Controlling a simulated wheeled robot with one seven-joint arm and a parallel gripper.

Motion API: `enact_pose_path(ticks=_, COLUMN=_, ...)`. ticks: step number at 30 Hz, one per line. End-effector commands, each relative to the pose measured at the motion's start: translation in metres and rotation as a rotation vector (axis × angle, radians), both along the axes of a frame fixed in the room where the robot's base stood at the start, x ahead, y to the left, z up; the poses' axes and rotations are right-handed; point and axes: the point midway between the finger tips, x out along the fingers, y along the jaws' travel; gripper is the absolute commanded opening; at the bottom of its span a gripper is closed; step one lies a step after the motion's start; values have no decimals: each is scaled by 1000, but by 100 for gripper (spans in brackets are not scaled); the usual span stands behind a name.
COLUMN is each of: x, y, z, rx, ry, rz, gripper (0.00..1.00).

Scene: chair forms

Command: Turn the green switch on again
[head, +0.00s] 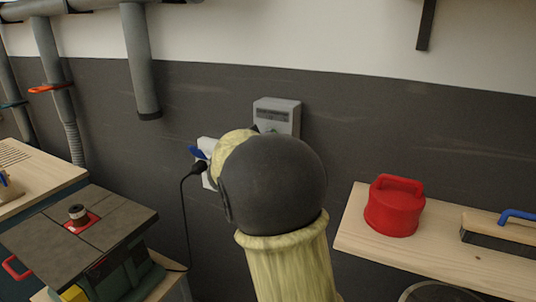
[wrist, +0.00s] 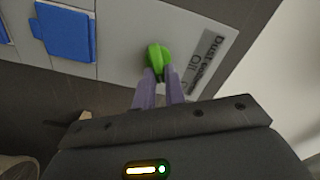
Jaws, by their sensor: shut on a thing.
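The green switch (wrist: 158,56) is a rotary knob on a light grey panel (wrist: 120,30) in the wrist view. My gripper (wrist: 159,78) has its two purple-grey fingers closed around the knob's near end. A grey label (wrist: 207,58) with dark, partly readable text, including "Dust", is beside the knob. In the head view the grey switch box (head: 277,108) is mounted on the dark wall. My arm covers its lower part, and my gripper is hidden there.
A blue socket cover (wrist: 65,32) is beside the knob panel. A black plug with a cable (head: 197,169) hangs left of my arm. A table machine (head: 80,235) stands at left. A red container (head: 394,208) rests on a wooden shelf (head: 357,237) at right.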

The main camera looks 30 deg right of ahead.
Motion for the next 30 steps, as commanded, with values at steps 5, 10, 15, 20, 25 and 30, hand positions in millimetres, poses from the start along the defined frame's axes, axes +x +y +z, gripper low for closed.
enact_pose_path(ticks=5, x=-1, y=-1, z=-9, rx=105, ry=-136, rz=0, gripper=0)
enact_pose_path(ticks=10, x=-1, y=-1, z=-9, rx=193, ry=-250, rz=0, gripper=0)
enact_pose_path(ticks=15, x=-1, y=-1, z=-10, rx=262, ry=-335, rz=0, gripper=0)
enact_pose_path(ticks=20, x=-1, y=-1, z=-8, rx=302, ry=-385, rz=0, gripper=0)
enact_pose_path(ticks=25, x=-1, y=-1, z=-7, rx=321, ry=-408, rz=-1, gripper=0)
enact_pose_path(ticks=30, x=-1, y=-1, z=-7, rx=325, ry=-412, rz=-1, gripper=0)
